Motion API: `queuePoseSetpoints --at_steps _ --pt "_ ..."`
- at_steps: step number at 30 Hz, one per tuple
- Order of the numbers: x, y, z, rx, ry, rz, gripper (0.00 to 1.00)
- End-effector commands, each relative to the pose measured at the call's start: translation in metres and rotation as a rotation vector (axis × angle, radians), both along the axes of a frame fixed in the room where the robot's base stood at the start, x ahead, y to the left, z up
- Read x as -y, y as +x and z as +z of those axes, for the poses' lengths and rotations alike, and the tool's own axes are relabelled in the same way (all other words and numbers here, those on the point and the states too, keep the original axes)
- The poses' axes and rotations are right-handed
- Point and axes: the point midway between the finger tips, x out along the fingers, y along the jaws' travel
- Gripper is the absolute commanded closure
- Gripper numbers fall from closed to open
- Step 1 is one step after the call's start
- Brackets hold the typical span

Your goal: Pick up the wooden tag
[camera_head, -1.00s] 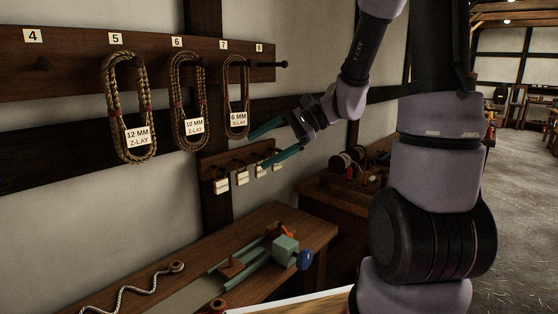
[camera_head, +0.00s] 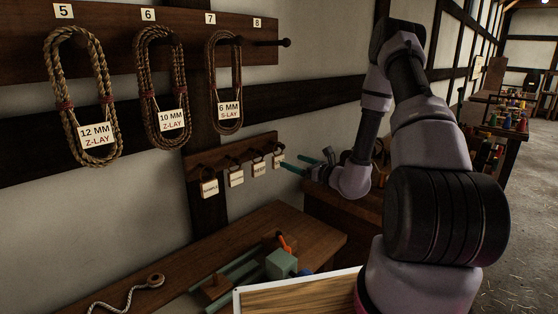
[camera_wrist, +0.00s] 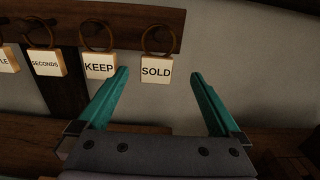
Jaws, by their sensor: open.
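Several pale wooden tags hang by rings from a small dark board (camera_head: 232,158) on the wall. In the wrist view their labels read SECONDS (camera_wrist: 46,63), KEEP (camera_wrist: 100,66) and SOLD (camera_wrist: 157,69); a further tag (camera_wrist: 7,60) is cut off at the left edge. In the head view, the SOLD tag (camera_head: 278,161) is the rightmost. My gripper (camera_head: 291,158) is open and empty, just right of it. In the wrist view, the SOLD tag appears between the teal fingertips (camera_wrist: 160,75), nearer the left one. I cannot tell how far beyond the tips it hangs.
Rope coils (camera_head: 162,85) hang on a pegboard (camera_head: 110,30) above and left. A wooden bench (camera_head: 230,250) with a teal-green clamp tool (camera_head: 280,264) stands below the tags. Another bench with spools is behind my arm. Floor shows at the right.

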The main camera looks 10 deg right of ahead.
Motion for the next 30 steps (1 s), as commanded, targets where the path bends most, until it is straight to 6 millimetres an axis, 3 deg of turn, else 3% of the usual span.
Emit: queuePoseSetpoints --at_steps 3,11,19,28,29,30 --pt "-0.013 0.016 0.000 0.003 -0.001 0.005 0.00" --pt "-0.025 0.034 0.000 0.001 0.001 0.005 0.00" --pt "-0.048 0.064 -0.002 0.002 0.001 0.004 0.00" --pt "-0.051 0.070 -0.002 -0.001 0.001 0.004 0.00" --pt "-0.051 0.070 -0.002 -0.001 0.001 0.004 0.04" --pt "-0.051 0.069 -0.002 0.000 0.000 0.004 0.19"
